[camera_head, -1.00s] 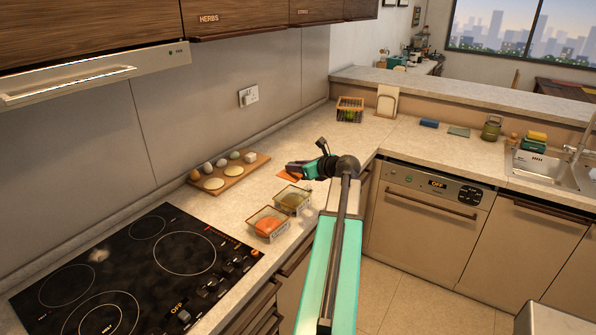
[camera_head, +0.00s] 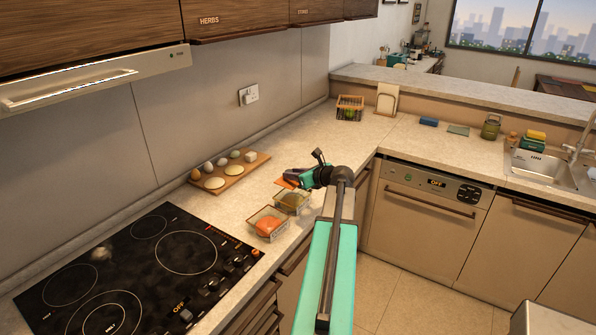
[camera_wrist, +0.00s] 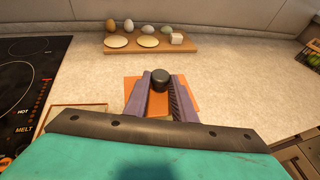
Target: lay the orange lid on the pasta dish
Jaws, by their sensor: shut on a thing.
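The orange lid (camera_wrist: 194,91) is a flat square plate with a dark round knob (camera_wrist: 160,79). My gripper (camera_wrist: 161,92) is shut on it, with the fingers either side of the knob in the wrist view. In the head view the lid (camera_head: 285,183) shows only as an orange edge left of my gripper (camera_head: 297,179). Two clear rimmed dishes stand near the counter's front edge. The nearer dish (camera_head: 254,223) holds orange-red food. The farther dish (camera_head: 281,206) holds yellowish-brown food and is close below my gripper. I cannot tell for sure which food is pasta.
A wooden board (camera_head: 238,175) with eggs, pale rounds and a white block lies by the wall. The black cooktop (camera_head: 130,265) is at the left. A wire basket (camera_head: 350,107) and an upright board (camera_head: 387,99) stand in the far corner. The counter between is clear.

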